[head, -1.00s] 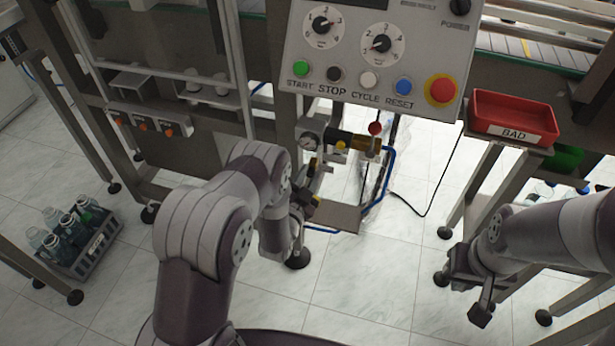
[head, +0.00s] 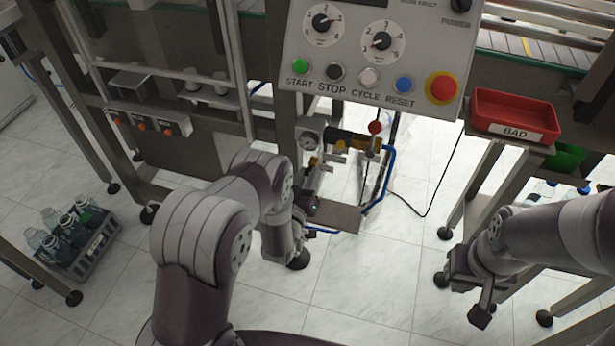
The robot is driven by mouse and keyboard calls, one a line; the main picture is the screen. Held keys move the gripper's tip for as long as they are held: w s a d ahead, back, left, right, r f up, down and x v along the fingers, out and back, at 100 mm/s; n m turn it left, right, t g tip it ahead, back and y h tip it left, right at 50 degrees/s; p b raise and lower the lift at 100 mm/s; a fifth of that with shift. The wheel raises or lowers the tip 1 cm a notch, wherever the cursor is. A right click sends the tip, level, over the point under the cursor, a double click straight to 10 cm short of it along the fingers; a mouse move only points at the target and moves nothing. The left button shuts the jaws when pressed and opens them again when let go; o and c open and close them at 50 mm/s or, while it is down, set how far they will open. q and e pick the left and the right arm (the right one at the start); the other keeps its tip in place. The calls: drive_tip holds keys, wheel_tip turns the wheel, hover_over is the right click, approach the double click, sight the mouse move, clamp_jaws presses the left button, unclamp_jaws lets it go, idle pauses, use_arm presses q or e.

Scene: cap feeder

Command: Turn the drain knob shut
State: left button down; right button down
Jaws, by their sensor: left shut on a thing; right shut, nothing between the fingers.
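My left gripper (head: 313,182) is at the lower left of this unit, below the gauge. Its jaws are shut on a small part there, which I take to be the drain knob. The knob itself is mostly hidden by the gripper and wrist, so its angle cannot be read. My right gripper (head: 481,312) is shut and empty, hanging over the floor at the lower right.
The control panel (head: 345,60) with dials and buttons is above the unit. Blue hose (head: 386,180) and a metal plate (head: 335,216) lie close to my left gripper. A red BAD tray (head: 515,108) stands at right. A bottle crate (head: 85,258) is on the floor at left.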

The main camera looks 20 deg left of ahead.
use_arm(q)
drive_tip(key=n, duration=0.5)
drive_tip(key=shift+f, duration=0.1)
idle(0.5)
drive_tip(key=c, duration=0.9)
unclamp_jaws()
drive_tip(key=shift+s, duration=0.1)
drive_tip(key=s, duration=0.4)
drive_tip(key=s+p, duration=0.1)
drive_tip(key=s, duration=0.7)
drive_tip(key=shift+s+a+f, duration=0.2)
drive_tip(key=shift+s+f, duration=0.1)
